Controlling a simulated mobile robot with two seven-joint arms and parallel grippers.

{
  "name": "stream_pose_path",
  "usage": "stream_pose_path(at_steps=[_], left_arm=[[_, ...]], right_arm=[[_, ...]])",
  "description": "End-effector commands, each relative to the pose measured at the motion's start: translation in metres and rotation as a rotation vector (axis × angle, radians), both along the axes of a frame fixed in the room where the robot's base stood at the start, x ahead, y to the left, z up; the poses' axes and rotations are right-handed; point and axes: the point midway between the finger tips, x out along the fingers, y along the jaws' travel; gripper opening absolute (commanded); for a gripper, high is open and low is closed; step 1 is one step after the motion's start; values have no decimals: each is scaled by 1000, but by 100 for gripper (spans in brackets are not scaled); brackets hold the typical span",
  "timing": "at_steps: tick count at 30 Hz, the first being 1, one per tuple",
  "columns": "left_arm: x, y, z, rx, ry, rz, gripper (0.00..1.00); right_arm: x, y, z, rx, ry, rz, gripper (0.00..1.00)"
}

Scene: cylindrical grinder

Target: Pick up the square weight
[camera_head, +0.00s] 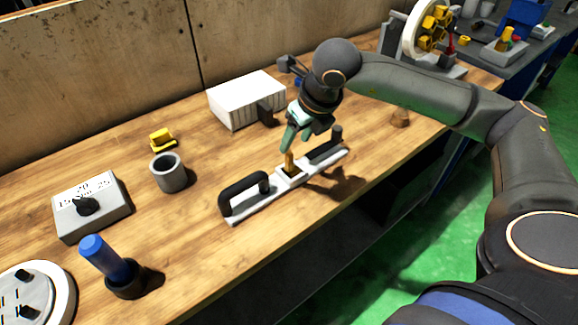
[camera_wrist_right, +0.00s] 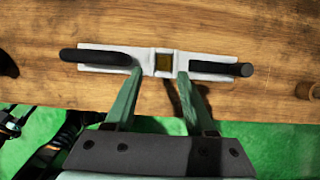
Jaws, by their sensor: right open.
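A small gold square block (camera_head: 289,163), which looks like the square weight, stands in the middle of a white bar-shaped holder (camera_head: 252,205) with black handles on the workbench. In the right wrist view the square block (camera_wrist_right: 163,63) shows from above, in the centre of the holder (camera_wrist_right: 214,66). My right gripper (camera_head: 294,139) is above the block, fingers pointing down. In the wrist view its two green fingertips (camera_wrist_right: 160,73) are apart, on either side of the block's line, with nothing held between them. My left gripper is not in view.
A white ribbed box (camera_head: 243,98) stands behind the holder. A grey cup (camera_head: 168,173), a yellow part (camera_head: 161,138), a grey dial box (camera_head: 90,207) and a blue-handled tool (camera_head: 104,257) are to the left. Bare wood lies around the holder, with the bench edge in front.

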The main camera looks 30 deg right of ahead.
Motion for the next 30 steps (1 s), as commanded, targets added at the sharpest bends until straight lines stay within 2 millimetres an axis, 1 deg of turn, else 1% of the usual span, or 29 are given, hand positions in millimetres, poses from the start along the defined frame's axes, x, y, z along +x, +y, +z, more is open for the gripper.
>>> stream_pose_path(at_steps=[1, 3, 8, 11, 15, 18, 21, 27, 28, 30], left_arm=[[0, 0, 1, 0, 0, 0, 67], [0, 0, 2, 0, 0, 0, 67], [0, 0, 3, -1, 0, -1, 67], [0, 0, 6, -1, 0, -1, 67], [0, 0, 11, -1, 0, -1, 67], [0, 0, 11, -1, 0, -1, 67], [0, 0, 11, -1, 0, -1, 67], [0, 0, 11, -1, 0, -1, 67], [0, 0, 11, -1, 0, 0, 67], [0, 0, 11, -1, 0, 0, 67]], right_arm=[[3, 0, -9, 1, 4, 0, 55], [7, 1, -17, 1, 3, -1, 55], [11, 1, -27, 0, 1, 1, 55], [14, 0, -37, 1, 4, 2, 55], [21, -3, -57, 1, 3, 2, 55], [26, -2, -70, 3, 2, 2, 55], [28, -2, -75, 1, 0, 2, 55], [29, -2, -76, 2, 0, 2, 55], [29, -2, -76, 2, 0, 2, 54], [29, -2, -76, 2, 0, 2, 46]])
